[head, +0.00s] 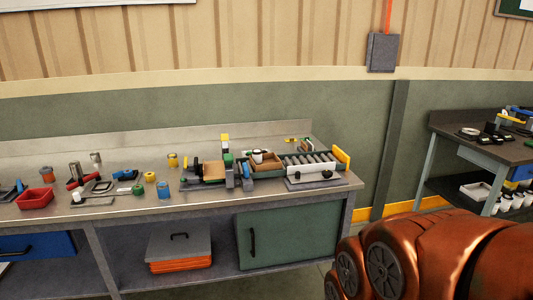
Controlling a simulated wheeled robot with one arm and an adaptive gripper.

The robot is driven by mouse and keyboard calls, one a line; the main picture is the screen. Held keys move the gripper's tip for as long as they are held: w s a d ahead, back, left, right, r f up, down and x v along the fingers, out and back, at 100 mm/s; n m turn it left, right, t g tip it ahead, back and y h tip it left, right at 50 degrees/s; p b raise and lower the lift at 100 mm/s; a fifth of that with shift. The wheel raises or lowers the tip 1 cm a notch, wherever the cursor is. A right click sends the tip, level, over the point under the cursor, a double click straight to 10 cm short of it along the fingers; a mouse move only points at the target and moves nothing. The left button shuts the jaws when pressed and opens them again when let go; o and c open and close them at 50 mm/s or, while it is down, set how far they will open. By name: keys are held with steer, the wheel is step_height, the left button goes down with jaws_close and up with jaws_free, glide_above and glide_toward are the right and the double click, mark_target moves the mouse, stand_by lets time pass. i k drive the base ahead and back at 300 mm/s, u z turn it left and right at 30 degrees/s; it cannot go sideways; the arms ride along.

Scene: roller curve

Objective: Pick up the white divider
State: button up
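I cannot pick out the white divider with certainty at this distance. A small flat white piece (124,190) lies on the left workbench among small parts. A white strip (311,170) runs along the front of the roller section (309,161) at the bench's right end. Either could be it, and both are too small to tell. My copper-coloured arm fills the lower right corner, well in front of the bench. My gripper is out of view.
The workbench (155,211) carries a red bin (35,199), a yellow roll (150,177) and a conveyor fixture with a cardboard-coloured box (213,171). Below are an orange-and-grey case (180,248) and a green cabinet (287,234). A second table (492,149) stands at right.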

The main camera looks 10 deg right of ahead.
mark_target(311, 145)
steer(key=u, duration=0.2)
steer(key=k, duration=0.2)
steer(key=z, duration=0.8)
steer(key=i, duration=1.1)
steer(key=z, duration=0.4)
steer(key=i, duration=1.1)
steer(key=u, duration=1.25)
steer(key=i, duration=0.65)
steer(key=u, duration=0.7)
